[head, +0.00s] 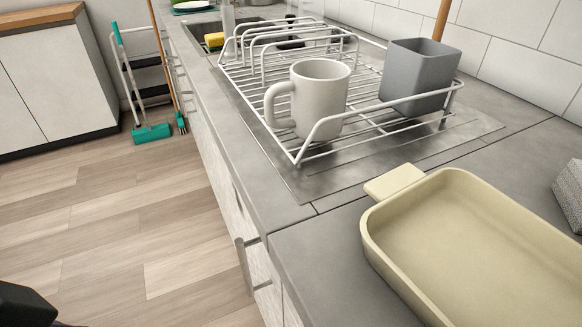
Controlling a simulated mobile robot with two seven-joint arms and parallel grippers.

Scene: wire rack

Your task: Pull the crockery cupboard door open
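The front of the counter carries cupboard and drawer fronts, seen very steeply from above. A grey bar handle (244,266) stands out from the nearest front, below the counter edge. The front behind it looks closed, though it is mostly hidden under the worktop. Which front is the crockery cupboard door cannot be told from this view. Neither of my grippers can be made out. A dark part at the bottom left corner looks like a piece of my own body.
The wire rack (304,162) on the worktop holds a white mug (322,95) and a grey cup (418,75). A cream tray (490,240) lies at the near right. The wooden floor (130,230) left of the counter is clear. A teal broom (151,133) stands farther back.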

